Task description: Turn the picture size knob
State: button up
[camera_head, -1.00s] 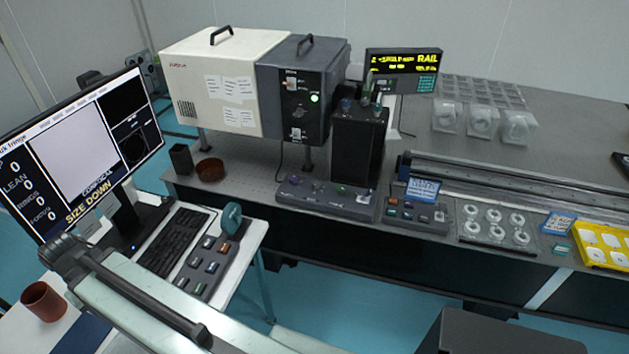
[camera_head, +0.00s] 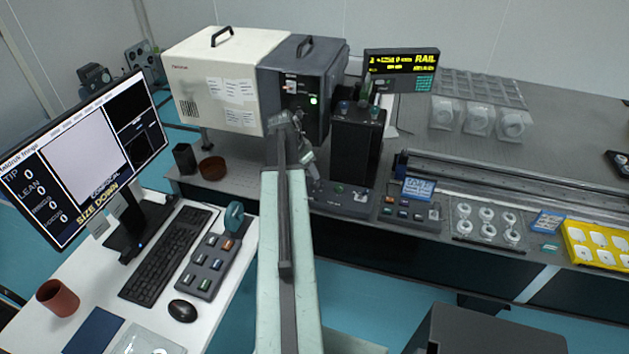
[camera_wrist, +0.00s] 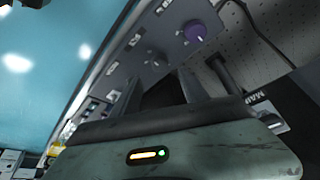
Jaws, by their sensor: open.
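A purple round knob (camera_wrist: 195,32) shows on a grey control strip in the wrist view, with smaller switches beside it. The same strip (camera_head: 345,201) stands at the bench's front edge in the head view, partly behind my arm. I cannot read which knob is labelled picture size. My gripper (camera_wrist: 208,82) is open and empty, with its dark fingers over the bench and apart from the purple knob. In the head view my gripper (camera_head: 309,168) is in front of the dark instrument box (camera_head: 325,75). The monitor (camera_head: 82,155) reads "SIZE DOWN".
A black upright block (camera_head: 357,150) stands behind the strip. A desk with a keyboard (camera_head: 165,254), a button pad (camera_head: 207,265) with a teal wheel (camera_head: 234,216), and a mouse (camera_head: 183,310) lies to the left. A button box (camera_head: 410,212) is right of the strip.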

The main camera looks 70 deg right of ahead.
aim_at(315, 182)
jog(key=b+x, duration=0.6)
jog(key=x, duration=0.1)
jog(key=shift+f+b, duration=0.4)
jog(key=shift+f, duration=0.05)
jog(key=shift+r, duration=0.15)
jog(key=shift+c, duration=0.3)
jog(key=c, duration=1)
jog(key=shift+a, duration=0.25)
grip_shut()
jog(key=shift+d, duration=0.2)
